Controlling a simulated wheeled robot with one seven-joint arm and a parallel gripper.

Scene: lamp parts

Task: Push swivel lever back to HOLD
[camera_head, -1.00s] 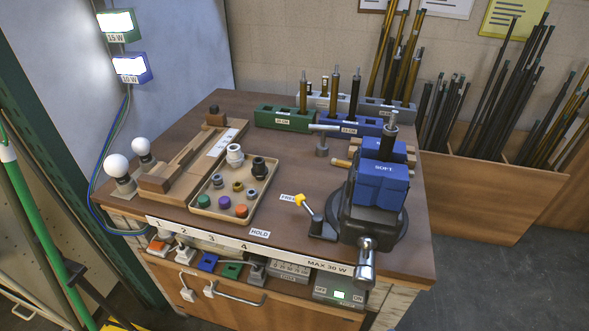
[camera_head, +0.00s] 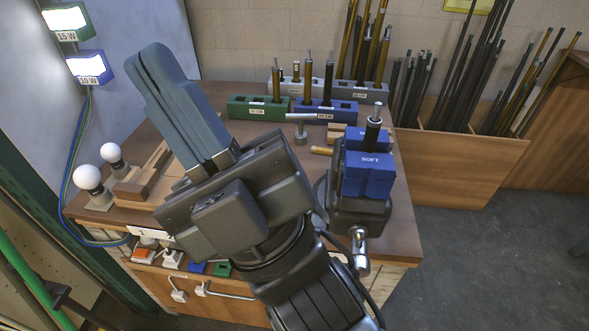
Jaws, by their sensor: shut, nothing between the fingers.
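My gripper (camera_head: 157,66) is raised in the foreground, with its long blue-grey fingers shut and empty, pointing up and to the left. The gripper body and my arm cover the front middle of the bench. The swivel lever with its yellow tip, and the FREE and HOLD labels, are hidden behind them. The vise (camera_head: 362,209) stands at the right of the bench, and its base is partly covered.
Green (camera_head: 250,107) and blue (camera_head: 338,113) rod blocks stand at the back, near a small hammer-like tool (camera_head: 300,122). Two white bulbs (camera_head: 88,177) stand at the left. Lit lamp boxes (camera_head: 89,66) hang above them. Bins of rods (camera_head: 455,165) stand at the right.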

